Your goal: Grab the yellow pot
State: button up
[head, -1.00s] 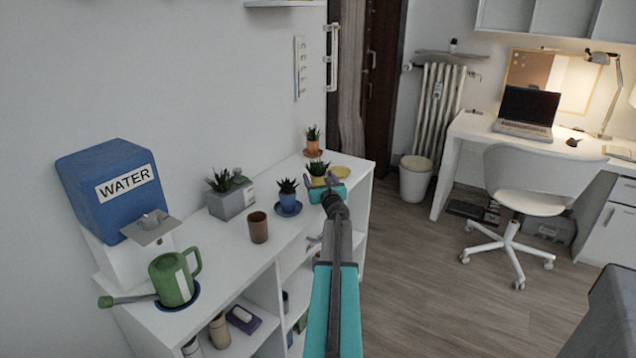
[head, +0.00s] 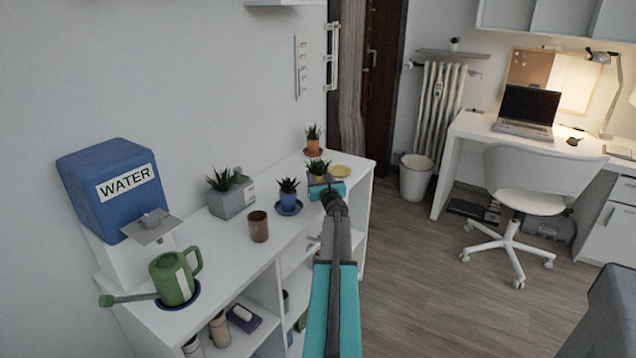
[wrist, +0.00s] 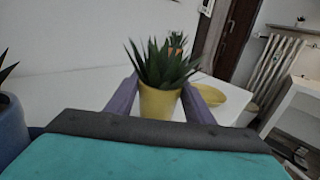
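The yellow pot (wrist: 160,104) holds a spiky green plant and stands upright in the wrist view. The two purple fingers of my gripper (wrist: 163,92) are on either side of it and appear to touch its walls, so the gripper looks shut on it. In the head view my gripper (head: 320,180) is at the far end of the white shelf top. The pot's plant (head: 318,167) shows there above the fingers, while the pot itself is mostly hidden. An empty yellow saucer (head: 348,171) lies just right of the pot; it also shows in the wrist view (wrist: 218,98).
A blue pot (head: 288,199) with a plant stands on a blue saucer nearby. An orange pot (head: 313,145) is behind. A brown cup (head: 258,228), grey planter (head: 233,200), green watering can (head: 174,279) and water dispenser (head: 112,187) stand further left on the shelf top.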

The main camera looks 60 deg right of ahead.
jog(key=c, duration=0.4)
jog(key=shift+r, duration=0.1)
notch_tip(320, 180, up, 28)
jog(key=p, duration=0.7)
dwell(0.4)
